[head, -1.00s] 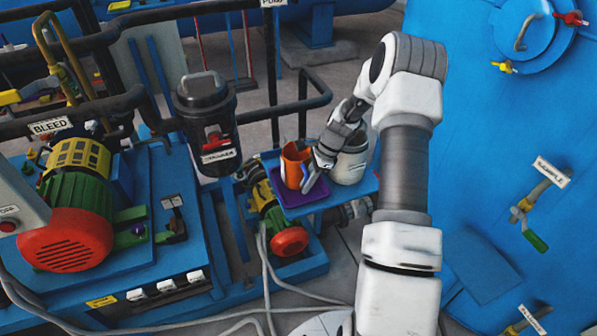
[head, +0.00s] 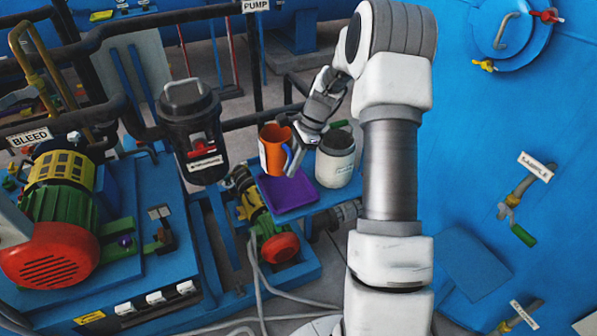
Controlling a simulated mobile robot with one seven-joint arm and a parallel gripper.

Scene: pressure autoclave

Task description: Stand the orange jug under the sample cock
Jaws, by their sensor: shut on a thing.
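The orange jug (head: 271,155) is upright near the blue shelf, at its back left edge. My gripper (head: 292,158) is shut on the jug from its right side, at what looks like the handle. The jug appears lifted above the shelf, behind the purple mat (head: 288,190). The sample cock (head: 508,206) is a small tap with a green handle on the big blue vessel at the right, under a SAMPLE label (head: 537,166). A blue plate (head: 470,265) lies low and left of the cock.
A pale pot (head: 336,160) stands on the shelf just right of my gripper. A black strainer canister (head: 193,130) is to the left. Pumps and pipework fill the left side. Grey hoses (head: 262,295) trail over the floor.

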